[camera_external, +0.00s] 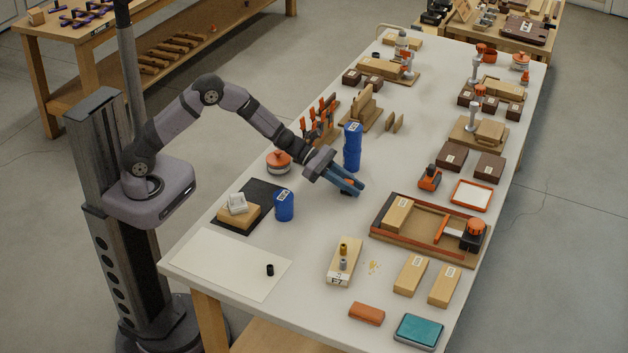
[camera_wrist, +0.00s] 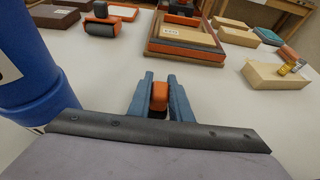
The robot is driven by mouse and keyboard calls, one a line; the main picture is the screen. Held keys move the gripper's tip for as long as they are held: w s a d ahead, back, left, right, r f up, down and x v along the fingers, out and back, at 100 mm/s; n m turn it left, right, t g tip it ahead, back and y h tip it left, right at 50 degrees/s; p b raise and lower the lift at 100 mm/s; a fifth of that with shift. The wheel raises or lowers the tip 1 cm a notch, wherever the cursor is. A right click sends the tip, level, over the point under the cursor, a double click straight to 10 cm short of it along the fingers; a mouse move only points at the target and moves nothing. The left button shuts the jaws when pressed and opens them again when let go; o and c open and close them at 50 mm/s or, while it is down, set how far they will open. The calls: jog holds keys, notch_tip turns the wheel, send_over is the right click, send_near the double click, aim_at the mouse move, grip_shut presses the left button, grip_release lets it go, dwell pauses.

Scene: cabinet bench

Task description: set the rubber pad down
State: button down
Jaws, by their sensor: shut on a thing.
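My gripper (camera_external: 357,188) reaches over the middle of the bench, right of the arm, just in front of the tall blue cylinder. In the wrist view its two blue-grey fingers (camera_wrist: 160,98) are shut on a small orange piece with a dark lower part, which I take as the rubber pad (camera_wrist: 159,95). Most of the pad is hidden between the fingers. In the external view only a little orange and dark shows under the fingertips. The pad appears low over the white bench top (camera_external: 310,222); I cannot tell whether it touches.
The tall blue cylinder (camera_external: 352,148) stands close behind my gripper and looms left in the wrist view (camera_wrist: 30,65). A short blue cylinder (camera_external: 284,206) stands left. A framed wooden fixture (camera_external: 400,240) lies right. A wooden block with fittings (camera_external: 343,268) stands nearer. Bench between them is clear.

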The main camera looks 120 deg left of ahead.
jog(key=shift+f, duration=0.25)
jog(key=c, duration=1.6)
grip_release()
jog(key=shift+r, duration=0.1)
jog(key=shift+r, duration=0.2)
jog(key=b+v, duration=0.1)
jog(key=v, duration=1.1)
jog(key=shift+s+f, duration=0.1)
